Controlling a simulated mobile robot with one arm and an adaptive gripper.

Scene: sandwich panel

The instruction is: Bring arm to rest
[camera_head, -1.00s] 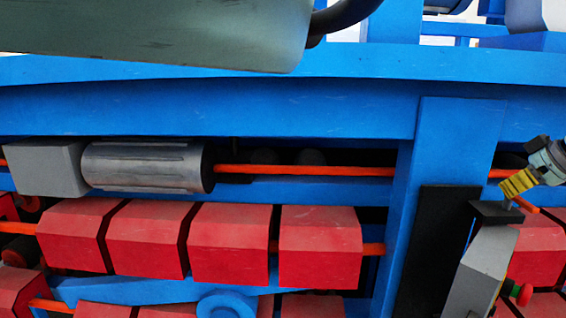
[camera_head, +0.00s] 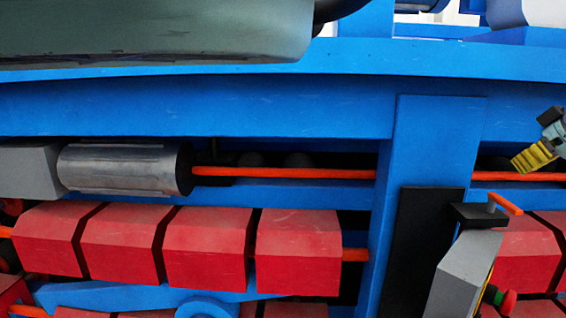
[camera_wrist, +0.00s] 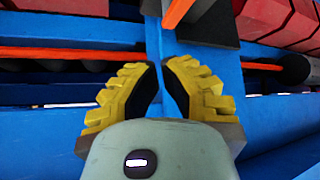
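My gripper (camera_head: 522,165) shows at the right edge of the head view, its yellow ribbed fingers pointing down and left. In the wrist view its two fingers (camera_wrist: 163,68) curve toward each other with a narrow gap between the tips, and blue metal shows through it. Nothing is held. Below it in the head view is a grey control box (camera_head: 463,275) with a black top and an orange lever (camera_head: 505,203); the fingers are apart from the lever. The lever also shows at the top of the wrist view (camera_wrist: 178,10). Most of my arm is outside the head view.
A blue frame (camera_head: 200,108) spans the view, with a blue upright (camera_head: 430,140) left of the control box. Red blocks (camera_head: 298,250) sit on orange bars below. A metal cylinder (camera_head: 122,168) is at left. A red button (camera_head: 507,302) sits on the box.

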